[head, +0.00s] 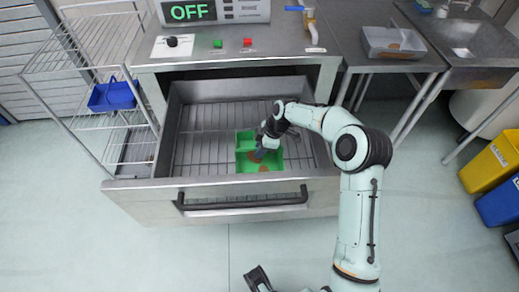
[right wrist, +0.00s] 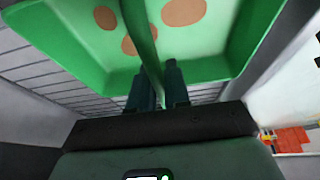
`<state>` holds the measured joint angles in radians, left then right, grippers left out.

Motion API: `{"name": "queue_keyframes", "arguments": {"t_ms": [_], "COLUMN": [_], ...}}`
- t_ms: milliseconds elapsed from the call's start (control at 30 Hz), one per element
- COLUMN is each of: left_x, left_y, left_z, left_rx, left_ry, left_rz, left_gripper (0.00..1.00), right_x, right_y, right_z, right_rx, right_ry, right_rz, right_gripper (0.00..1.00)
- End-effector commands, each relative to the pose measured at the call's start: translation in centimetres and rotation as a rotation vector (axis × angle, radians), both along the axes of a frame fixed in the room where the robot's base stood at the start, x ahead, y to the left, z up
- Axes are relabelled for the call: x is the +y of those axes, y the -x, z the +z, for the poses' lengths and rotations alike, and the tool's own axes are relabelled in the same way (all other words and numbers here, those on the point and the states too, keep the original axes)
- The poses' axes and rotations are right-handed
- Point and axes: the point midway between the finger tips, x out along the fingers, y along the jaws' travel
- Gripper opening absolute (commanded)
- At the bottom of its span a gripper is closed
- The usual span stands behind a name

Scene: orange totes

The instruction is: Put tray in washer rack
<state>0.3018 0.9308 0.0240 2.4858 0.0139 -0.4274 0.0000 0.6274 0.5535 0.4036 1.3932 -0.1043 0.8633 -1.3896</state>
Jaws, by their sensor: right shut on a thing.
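The green tray (head: 245,165) with brown spots is inside the open washer drawer, over the wire rack (head: 205,150), right of its middle. I cannot tell whether it rests on the rack or hangs just above it. My right gripper (head: 261,153) reaches down into the tray and is shut on its thin green divider. In the right wrist view the two dark fingers (right wrist: 157,80) pinch this divider, and the tray (right wrist: 210,65) fills the top, with bars beyond it. A dark gripper part, seemingly my left gripper (head: 258,279), shows at the bottom edge; its fingers are unclear.
The drawer front (head: 130,198) with its dark handle (head: 243,203) stands out towards me. The control panel (head: 213,12) reads OFF. A blue bin (head: 113,96) sits on the wire shelf at left. A grey tray (head: 393,42) is on the right counter. Yellow (head: 488,167) and blue bins stand far right.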

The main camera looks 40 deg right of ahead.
Motion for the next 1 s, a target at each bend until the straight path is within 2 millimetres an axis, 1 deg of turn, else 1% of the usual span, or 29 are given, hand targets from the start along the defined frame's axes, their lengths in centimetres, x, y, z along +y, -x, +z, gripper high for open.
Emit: {"name": "queue_keyframes", "arguments": {"t_ms": [133, 267, 300, 333, 367, 633, 733, 867, 1000], "left_x": [0.0, 0.0, 0.0, 0.0, 0.0, 0.0, 0.0, 0.0, 0.0], "left_y": [0.0, -0.1, -0.1, -0.1, -0.1, 0.0, 0.0, 0.1, 0.3], "left_z": [0.0, -0.2, -0.1, -0.1, -0.1, -0.1, 0.1, 0.4, 0.7], "left_rx": [0.000, -0.002, -0.002, -0.002, -0.002, -0.002, 0.001, 0.004, 0.010], "left_ry": [0.000, -0.001, -0.001, -0.001, -0.001, -0.001, 0.000, 0.001, 0.002], "left_rz": [0.000, 0.001, 0.001, 0.001, 0.001, 0.001, 0.000, -0.001, -0.002], "left_gripper": [0.43, 0.43, 0.43, 0.43, 0.43, 0.43, 0.43, 0.43, 0.43], "right_x": [0.0, 0.0, 0.0, 0.0, 0.0, 0.0, -0.1, -0.8, -1.8], "right_y": [0.0, 0.0, 0.0, 0.0, 0.0, 0.0, 0.0, 0.4, 1.0], "right_z": [0.2, -0.2, -0.2, -0.2, -0.2, -0.1, 0.6, 2.4, 5.3], "right_rx": [-0.002, -0.001, -0.001, -0.001, -0.001, -0.001, -0.002, -0.003, -0.004], "right_ry": [0.000, 0.001, 0.000, 0.000, 0.000, 0.000, 0.001, 0.003, 0.004], "right_rz": [0.000, 0.001, 0.000, 0.000, 0.000, 0.000, -0.001, -0.002, -0.003], "right_gripper": [0.00, 0.00, 0.30, 0.39, 0.42, 0.42, 0.42, 0.42, 0.42]}}
